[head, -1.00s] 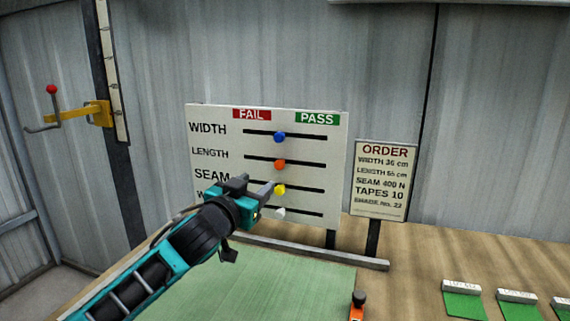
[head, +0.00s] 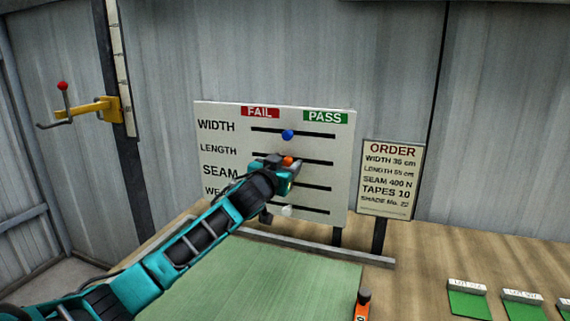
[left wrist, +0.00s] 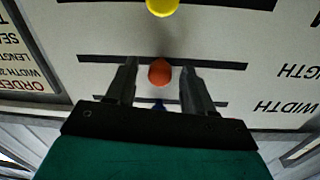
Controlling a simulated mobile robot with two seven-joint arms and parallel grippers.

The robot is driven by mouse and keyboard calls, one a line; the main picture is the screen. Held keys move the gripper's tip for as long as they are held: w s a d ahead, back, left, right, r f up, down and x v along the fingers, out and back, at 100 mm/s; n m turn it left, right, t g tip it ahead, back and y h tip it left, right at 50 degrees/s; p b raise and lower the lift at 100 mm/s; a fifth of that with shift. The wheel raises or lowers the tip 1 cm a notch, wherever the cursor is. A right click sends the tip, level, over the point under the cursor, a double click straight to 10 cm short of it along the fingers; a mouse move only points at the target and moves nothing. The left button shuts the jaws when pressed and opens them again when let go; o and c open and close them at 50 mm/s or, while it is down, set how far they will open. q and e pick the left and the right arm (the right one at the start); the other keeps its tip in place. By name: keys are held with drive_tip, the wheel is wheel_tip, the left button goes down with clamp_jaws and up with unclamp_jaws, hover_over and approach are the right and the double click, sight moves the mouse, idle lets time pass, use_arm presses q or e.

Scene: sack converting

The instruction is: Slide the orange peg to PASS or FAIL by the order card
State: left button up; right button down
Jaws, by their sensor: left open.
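The orange peg (head: 288,160) sits near the middle of the LENGTH slot on the white board (head: 225,112), between the red FAIL label (head: 260,112) and the green PASS label (head: 325,117). My left gripper (head: 284,168) is at the board by this peg. In the left wrist view the open fingers (left wrist: 159,78) lie one on each side of the orange peg (left wrist: 160,72), with gaps; I cannot tell their depth around it. The order card (head: 390,178) right of the board reads width 36 cm, seam 400 N, tapes 10; its length figure is blurred. My right gripper is out of view.
The blue peg (head: 288,134) is above and the white peg (head: 287,211) below, both near mid-slot. The yellow peg (left wrist: 162,6) shows in the wrist view. A green mat (head: 270,275) covers the bench front. An orange tool (head: 362,305) stands at its right edge.

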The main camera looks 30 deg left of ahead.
use_arm(q)
drive_tip(key=shift+w, duration=0.1)
clamp_jaws()
idle(0.5)
